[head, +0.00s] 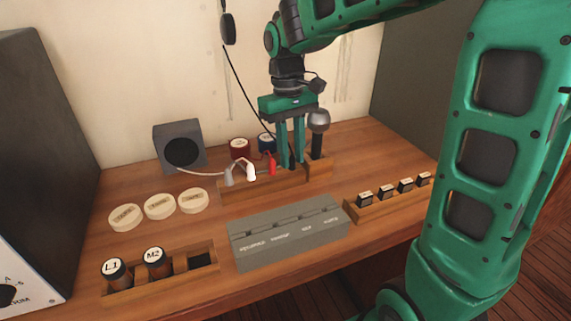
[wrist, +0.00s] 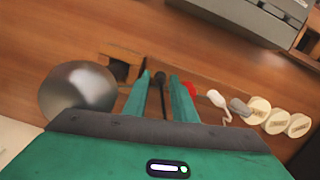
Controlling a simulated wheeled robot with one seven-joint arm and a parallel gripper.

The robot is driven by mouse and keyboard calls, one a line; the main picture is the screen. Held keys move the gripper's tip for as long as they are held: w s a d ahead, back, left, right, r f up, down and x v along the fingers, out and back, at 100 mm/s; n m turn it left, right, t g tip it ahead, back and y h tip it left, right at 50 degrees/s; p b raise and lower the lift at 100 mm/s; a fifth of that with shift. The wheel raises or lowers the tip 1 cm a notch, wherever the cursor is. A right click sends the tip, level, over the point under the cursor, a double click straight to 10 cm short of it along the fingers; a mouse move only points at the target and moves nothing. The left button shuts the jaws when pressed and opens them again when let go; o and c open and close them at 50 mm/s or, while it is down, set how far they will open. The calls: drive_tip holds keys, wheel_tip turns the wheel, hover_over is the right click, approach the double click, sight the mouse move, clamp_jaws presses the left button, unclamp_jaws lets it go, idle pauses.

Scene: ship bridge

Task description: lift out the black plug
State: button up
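The black plug (wrist: 162,83) stands in the wooden plug rack (head: 262,183), beside a red plug (head: 272,164). A thin dark cord rises from it. My gripper (head: 291,164) points down over the right part of the rack, its two green fingers on either side of the black plug. In the wrist view, narrow gaps show between the plug and both fingers of my gripper (wrist: 160,76), so it looks open. The fingers partly hide the plug in the head view.
A microphone with a silver ball (head: 318,121) stands close right of my gripper. White (head: 251,172) and grey (head: 228,176) plugs are left of the red one. A grey slotted block (head: 290,243) lies in front. Jars (head: 240,149) and a speaker (head: 180,147) stand behind.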

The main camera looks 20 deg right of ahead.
sight(293, 154)
clamp_jaws()
drive_tip(key=shift+r, duration=0.15)
drive_tip(key=shift+r, duration=0.55)
wheel_tip(293, 154, up, 3)
drive_tip(key=shift+f, duration=0.2)
drive_tip(key=s+r, duration=0.7)
drive_tip(key=s, duration=0.4)
drive_tip(key=shift+s, duration=0.35)
drive_tip(key=shift+a, duration=0.1)
